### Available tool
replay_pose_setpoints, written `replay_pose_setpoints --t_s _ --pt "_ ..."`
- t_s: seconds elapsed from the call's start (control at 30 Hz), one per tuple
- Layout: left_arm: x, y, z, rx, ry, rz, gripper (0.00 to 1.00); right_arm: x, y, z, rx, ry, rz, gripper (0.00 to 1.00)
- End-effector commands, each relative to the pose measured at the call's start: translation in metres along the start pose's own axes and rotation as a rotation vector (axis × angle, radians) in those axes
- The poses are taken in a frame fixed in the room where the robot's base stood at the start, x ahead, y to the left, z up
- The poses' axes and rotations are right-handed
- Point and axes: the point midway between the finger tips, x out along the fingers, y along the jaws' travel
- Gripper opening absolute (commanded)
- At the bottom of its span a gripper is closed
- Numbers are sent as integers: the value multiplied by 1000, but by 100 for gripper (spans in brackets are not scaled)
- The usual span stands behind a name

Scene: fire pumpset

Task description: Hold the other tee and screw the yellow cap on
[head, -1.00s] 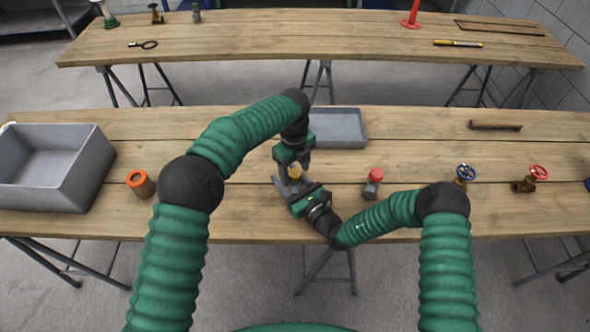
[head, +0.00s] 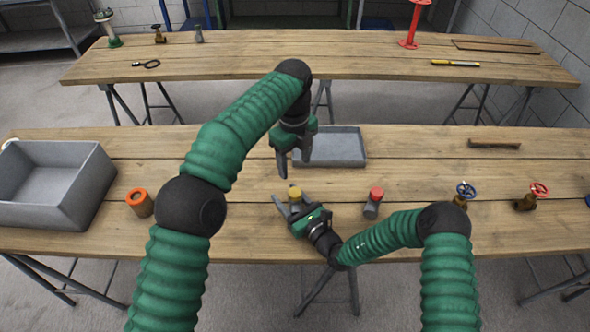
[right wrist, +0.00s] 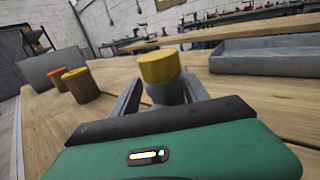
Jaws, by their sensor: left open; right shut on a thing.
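A grey tee with the yellow cap (head: 295,192) on its top stands on the front table. The cap (right wrist: 159,66) and the grey tee (right wrist: 166,92) below it also show in the right wrist view. My right gripper (head: 287,205) is shut on the tee, its fingers on either side of the body under the cap. My left gripper (head: 293,168) is open and empty, above and behind the cap and apart from it. Another grey tee with a red cap (head: 376,192) stands to the right, free of both grippers. How tightly the yellow cap sits cannot be told.
A shallow grey tray (head: 345,147) lies behind my grippers. A deep grey bin (head: 95,190) and an orange-topped fitting (head: 139,202) are at left. A blue-wheel valve (head: 464,192) and a red-wheel valve (head: 538,191) are at right. A wooden-handled tool (head: 494,143) lies at back right.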

Motion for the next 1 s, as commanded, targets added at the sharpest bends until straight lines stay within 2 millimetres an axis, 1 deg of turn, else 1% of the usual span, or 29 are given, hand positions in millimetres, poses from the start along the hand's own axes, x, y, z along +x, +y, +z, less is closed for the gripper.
replay_pose_setpoints --t_s 0.03,0.2,0.23,0.4,0.43,0.77,0.87,0.97,1.0 --pt "0 0 0 0 0 0 60 -1 1 -3 1 8 1 0" --pt "0 0 0 0 0 0 60 -1 1 -3 1 8 1 0" --pt "0 0 0 0 0 0 60 -1 1 -3 1 8 1 54" --pt "0 0 0 0 0 0 60 -1 0 -2 1 5 1 76" --pt "0 0 0 0 0 0 60 -1 0 -2 1 4 1 78" --pt "-1 0 0 0 0 -1 60 -3 0 -1 0 2 0 78" --pt "-2 0 0 0 0 -1 60 -14 0 -1 2 3 -1 78" --pt "-3 0 0 0 0 -1 60 -34 0 -1 2 4 -1 78" --pt "-3 0 0 -1 0 -1 60 -44 -1 -1 3 4 -2 78"
